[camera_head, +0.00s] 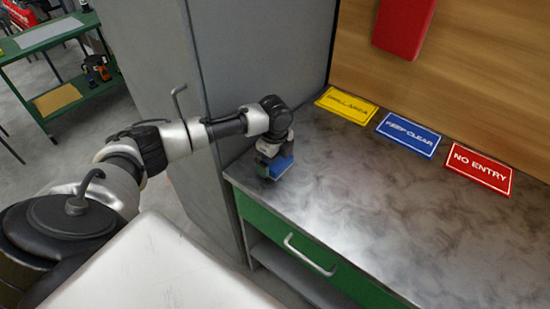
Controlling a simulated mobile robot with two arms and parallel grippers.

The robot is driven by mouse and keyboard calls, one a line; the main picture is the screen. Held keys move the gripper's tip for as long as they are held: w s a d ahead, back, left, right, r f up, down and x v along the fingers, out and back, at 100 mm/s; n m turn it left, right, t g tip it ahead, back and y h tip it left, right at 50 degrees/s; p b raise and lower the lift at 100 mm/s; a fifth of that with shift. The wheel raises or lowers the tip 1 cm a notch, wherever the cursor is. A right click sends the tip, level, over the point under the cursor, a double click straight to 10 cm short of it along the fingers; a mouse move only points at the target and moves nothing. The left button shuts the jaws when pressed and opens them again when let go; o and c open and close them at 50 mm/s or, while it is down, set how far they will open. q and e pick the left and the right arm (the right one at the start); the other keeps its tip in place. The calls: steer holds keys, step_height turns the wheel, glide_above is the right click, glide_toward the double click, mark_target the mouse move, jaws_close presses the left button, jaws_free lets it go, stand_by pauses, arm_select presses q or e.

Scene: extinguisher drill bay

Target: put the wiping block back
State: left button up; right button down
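The wiping block (279,167) is a small blue block with a darker, greenish side. It is at the left end of the grey metal counter (335,205), close to its front left corner. My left gripper (270,151) comes down over the block from above and appears shut on it; its fingers are small and partly hidden. I cannot tell whether the block's underside touches the counter. My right gripper is not in view.
Yellow "DRILL AREA" (346,105), blue "KEEP CLEAR" (408,135) and red "NO ENTRY" (480,168) signs lie along the counter's back. A grey panel (262,50) borders its left end. The counter's middle and front are bare. A green drawer (275,236) is below.

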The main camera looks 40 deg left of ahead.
arm_select(q)
step_height(320, 180, up, 12)
steer(key=b, duration=0.1)
steer(key=shift+r, duration=0.2)
stand_by(0.7)
